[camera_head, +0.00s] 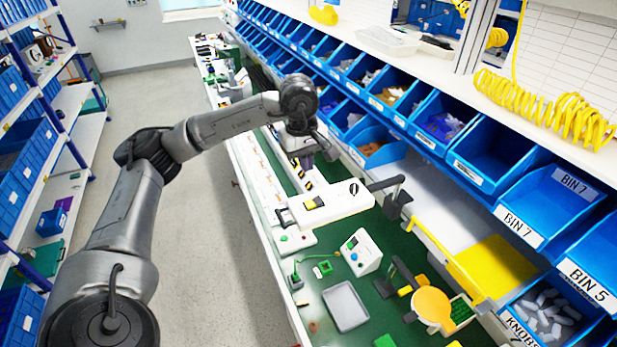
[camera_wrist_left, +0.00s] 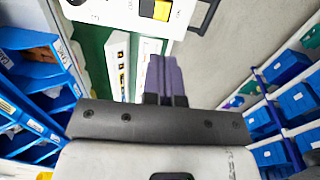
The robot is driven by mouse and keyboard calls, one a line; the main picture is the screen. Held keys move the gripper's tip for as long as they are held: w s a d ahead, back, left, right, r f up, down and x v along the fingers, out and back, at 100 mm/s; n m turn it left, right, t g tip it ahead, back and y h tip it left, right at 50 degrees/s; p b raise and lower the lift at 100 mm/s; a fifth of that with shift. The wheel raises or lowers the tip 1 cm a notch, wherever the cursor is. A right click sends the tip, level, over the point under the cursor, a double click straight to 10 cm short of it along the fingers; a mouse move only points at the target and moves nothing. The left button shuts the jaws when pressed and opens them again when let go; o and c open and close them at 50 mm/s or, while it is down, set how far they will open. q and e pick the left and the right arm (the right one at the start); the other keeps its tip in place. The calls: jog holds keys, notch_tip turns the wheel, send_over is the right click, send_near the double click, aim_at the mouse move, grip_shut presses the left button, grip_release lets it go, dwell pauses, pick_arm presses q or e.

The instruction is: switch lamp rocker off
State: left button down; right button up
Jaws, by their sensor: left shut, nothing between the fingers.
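A white lamp housing (camera_head: 340,206) stands over the green bench, with a black-and-yellow rocker (camera_head: 313,203) on its top face. In the left wrist view the rocker (camera_wrist_left: 155,10) is at the top edge, partly cut off, on the white panel (camera_wrist_left: 110,12). My left gripper (camera_head: 307,162) is above and behind the housing in the head view. In the left wrist view its purple fingers (camera_wrist_left: 163,78) are closed together and empty. They appear apart from the rocker. My right gripper is not in view.
A white button box (camera_head: 361,252), a grey tray (camera_head: 346,306) and an orange disc (camera_head: 431,304) are on the green bench nearby. A dark arm bracket (camera_head: 392,190) sits at the housing's right end. Blue bins (camera_head: 495,155) line the right side.

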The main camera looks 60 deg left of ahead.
pick_arm(q)
jog(key=shift+s+r, duration=0.2)
jog(key=shift+r, duration=1.05)
jog(key=w+d+p, duration=0.1)
jog(key=p, duration=0.2)
jog(key=shift+w+t, duration=0.15)
jog(key=shift+t, duration=0.15)
jog(key=shift+a, duration=0.1)
